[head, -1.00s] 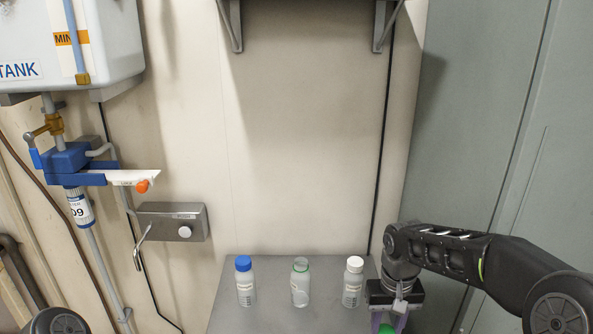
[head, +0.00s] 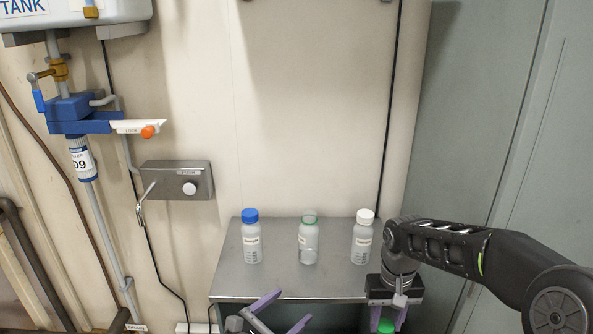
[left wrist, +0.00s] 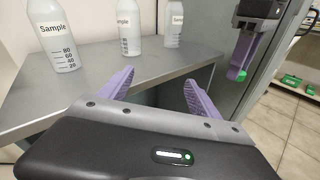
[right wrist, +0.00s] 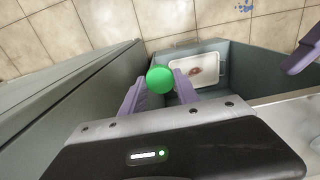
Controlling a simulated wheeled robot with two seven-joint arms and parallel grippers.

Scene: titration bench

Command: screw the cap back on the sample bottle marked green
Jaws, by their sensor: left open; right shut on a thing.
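The open sample bottle with a green ring at its neck (head: 308,242) stands upright and uncapped in the middle of the bench. My right gripper (head: 386,318) is shut on the green cap (right wrist: 160,79), held beyond the bench's right edge, below and right of the bottles. The cap also shows in the left wrist view (left wrist: 238,75). My left gripper (head: 284,312) is open and empty at the bench's front edge, nearer than the bottles. In the left wrist view its fingers (left wrist: 158,88) are apart with nothing between them, and the bottles' tops are cut off.
A blue-capped bottle (head: 251,242) stands left of the open one and a white-capped bottle (head: 362,242) right of it. The grey bench top (head: 280,284) is clear in front. A wall box with a lever (head: 178,180) is behind left. A grey cabinet (head: 480,120) stands at right.

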